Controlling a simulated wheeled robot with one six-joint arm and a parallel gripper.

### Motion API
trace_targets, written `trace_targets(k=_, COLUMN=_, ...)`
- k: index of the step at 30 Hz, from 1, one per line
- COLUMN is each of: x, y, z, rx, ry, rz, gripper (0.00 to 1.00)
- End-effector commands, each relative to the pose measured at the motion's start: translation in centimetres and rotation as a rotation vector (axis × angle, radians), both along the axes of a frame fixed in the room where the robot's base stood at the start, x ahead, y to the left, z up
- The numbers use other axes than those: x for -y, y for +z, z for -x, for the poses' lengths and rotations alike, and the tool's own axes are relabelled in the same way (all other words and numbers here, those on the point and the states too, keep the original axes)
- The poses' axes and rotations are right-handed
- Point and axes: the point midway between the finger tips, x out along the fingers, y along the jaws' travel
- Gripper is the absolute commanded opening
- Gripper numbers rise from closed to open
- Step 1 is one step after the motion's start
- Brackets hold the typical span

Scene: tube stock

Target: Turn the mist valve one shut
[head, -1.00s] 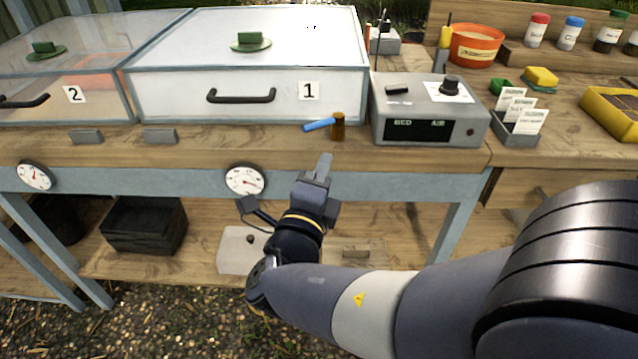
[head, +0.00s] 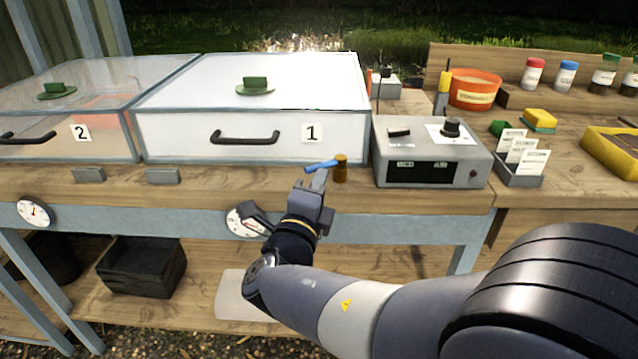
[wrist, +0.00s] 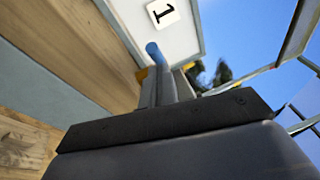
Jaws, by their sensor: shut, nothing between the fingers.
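The mist valve one is a brass body (head: 341,170) with a blue lever (head: 322,165), standing on the bench edge in front of box 1 (head: 220,135). The lever points left, across the front of the box. My gripper (head: 317,178) is shut and empty, its fingertips just below the blue lever in the head view. In the wrist view the blue lever (wrist: 153,52) shows right beyond my fingertips (wrist: 160,80), and brass shows beside them. I cannot tell whether the fingers touch the lever.
A grey control box (head: 430,160) stands just right of the valve. A round gauge (head: 245,222) sits on the bench's front rail, partly covered by my wrist. Small grey blocks (head: 162,176) lie on the bench to the left. A black crate (head: 142,265) is on the lower shelf.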

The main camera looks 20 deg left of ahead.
Motion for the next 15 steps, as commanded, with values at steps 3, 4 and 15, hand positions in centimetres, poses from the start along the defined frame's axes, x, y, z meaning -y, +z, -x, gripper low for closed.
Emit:
trace_targets(k=3, x=-0.17, y=0.2, z=-0.04, rx=-0.001, ry=-0.011, rz=0.0, gripper=0.0)
trace_targets(k=4, x=-0.24, y=0.23, z=-0.05, rx=-0.001, ry=-0.016, rz=0.002, gripper=0.0)
trace_targets(k=15, x=-0.61, y=0.19, z=-0.17, rx=-0.001, ry=-0.069, rz=0.001, gripper=0.0)
